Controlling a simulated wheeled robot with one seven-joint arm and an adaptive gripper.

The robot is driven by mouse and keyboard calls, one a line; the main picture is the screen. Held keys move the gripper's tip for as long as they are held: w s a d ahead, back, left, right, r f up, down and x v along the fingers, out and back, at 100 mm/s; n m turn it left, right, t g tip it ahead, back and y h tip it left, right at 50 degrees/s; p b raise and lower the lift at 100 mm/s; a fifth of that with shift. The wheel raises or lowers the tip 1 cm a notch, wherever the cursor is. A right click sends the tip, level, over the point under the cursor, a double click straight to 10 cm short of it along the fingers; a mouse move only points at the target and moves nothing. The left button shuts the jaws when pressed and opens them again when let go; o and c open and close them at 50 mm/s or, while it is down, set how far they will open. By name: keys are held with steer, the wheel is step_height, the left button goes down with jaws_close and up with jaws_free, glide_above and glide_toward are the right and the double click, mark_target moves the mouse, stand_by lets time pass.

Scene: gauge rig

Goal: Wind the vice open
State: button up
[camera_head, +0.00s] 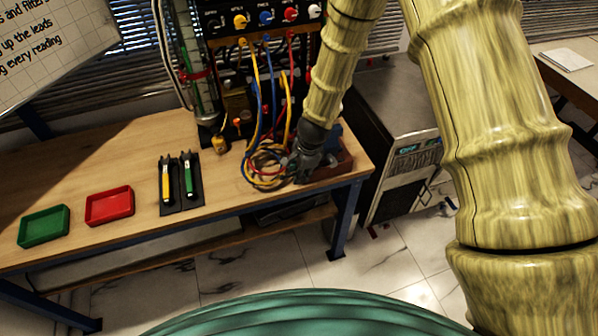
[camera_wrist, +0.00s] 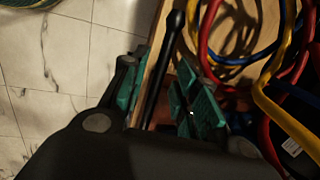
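The vice (camera_head: 335,131) stands at the bench's right front corner, blue above a red-brown base (camera_head: 335,168). It is partly hidden behind my gripper (camera_head: 303,166), which reaches down at its left front side. In the wrist view, my gripper (camera_wrist: 165,75) has its two teal-padded fingers apart. A dark rod (camera_wrist: 169,50) with a rounded end, seemingly the vice's handle, runs between the fingers, nearer the left one. A gap shows between the rod and the right finger. I cannot tell whether the left pad touches the rod. The vice's jaws are hidden.
Coiled red, blue and yellow leads (camera_head: 266,170) lie beside my gripper and hang from the panel (camera_head: 262,17). Green (camera_head: 44,226) and red (camera_head: 109,206) trays and two pliers-like tools (camera_head: 178,180) are on the left. A dark cabinet (camera_head: 395,150) stands right of the bench.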

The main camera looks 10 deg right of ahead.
steer(key=shift+s+d, duration=0.1)
steer(key=v, duration=1.2)
stand_by(0.4)
